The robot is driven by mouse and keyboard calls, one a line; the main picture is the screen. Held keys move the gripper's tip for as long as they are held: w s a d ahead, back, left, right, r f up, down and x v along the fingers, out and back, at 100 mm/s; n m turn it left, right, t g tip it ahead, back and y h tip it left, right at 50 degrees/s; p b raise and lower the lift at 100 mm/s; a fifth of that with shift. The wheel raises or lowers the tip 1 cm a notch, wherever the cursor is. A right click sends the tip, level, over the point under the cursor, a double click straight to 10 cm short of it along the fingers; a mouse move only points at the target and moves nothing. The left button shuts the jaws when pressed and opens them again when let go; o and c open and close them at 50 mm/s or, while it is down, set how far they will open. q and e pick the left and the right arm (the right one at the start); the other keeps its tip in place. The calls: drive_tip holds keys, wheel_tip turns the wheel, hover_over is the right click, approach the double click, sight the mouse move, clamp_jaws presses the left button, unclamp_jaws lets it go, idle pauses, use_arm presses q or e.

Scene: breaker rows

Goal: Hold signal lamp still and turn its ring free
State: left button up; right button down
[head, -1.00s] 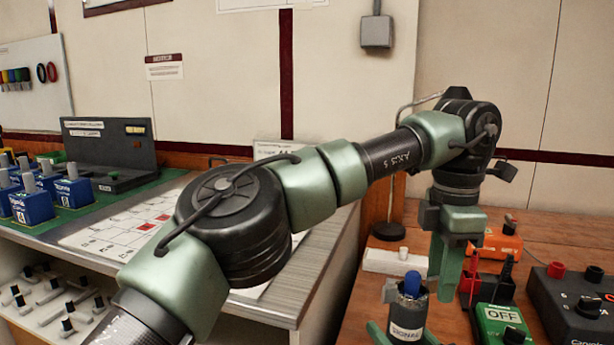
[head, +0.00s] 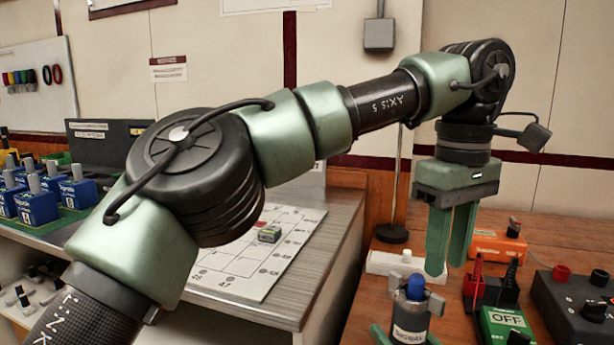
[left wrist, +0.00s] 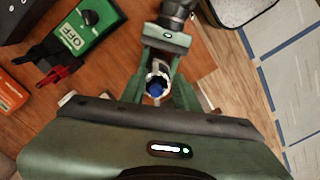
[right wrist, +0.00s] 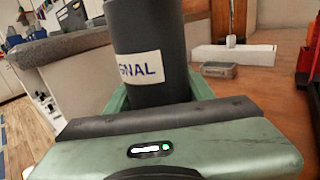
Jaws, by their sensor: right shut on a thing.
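The signal lamp (head: 411,318) is a dark upright cylinder with a white label and a blue top (head: 415,287). A grey ring (head: 434,303) with lugs sits around its upper part. My right gripper (head: 405,338) is shut on the lamp body low down; the right wrist view shows the dark body (right wrist: 147,40) between its green fingers. My left gripper (head: 449,262) points down above and behind the lamp, fingers apart and empty. In the left wrist view the blue top (left wrist: 156,87) shows between the left fingers. Whether the ring is loose cannot be told.
A green box marked OFF (head: 506,325), a dark box with knobs (head: 575,300) and an orange box (head: 498,246) stand right of the lamp. A white block (head: 392,263) lies behind it. A side bench (head: 335,225) with a printed sheet is at left.

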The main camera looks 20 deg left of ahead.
use_arm(q)
wheel_tip(320, 180, up, 5)
drive_tip(key=w+a+f+n+t+h, duration=0.1)
drive_tip(key=w+a+n+t+h, duration=0.2)
drive_tip(key=w+a, duration=0.6)
drive_tip(key=w+a+f+n+t+h, duration=0.1)
drive_tip(key=w+a+n+t+h, duration=0.3)
drive_tip(key=a, duration=1.3)
drive_tip(key=w+n+h, duration=0.3)
drive_tip(key=w+h, duration=0.1)
drive_tip(key=w, duration=0.2)
drive_tip(key=shift+a+h, duration=0.25)
drive_tip(key=shift+h, duration=0.05)
drive_tip(key=shift+d, duration=0.1)
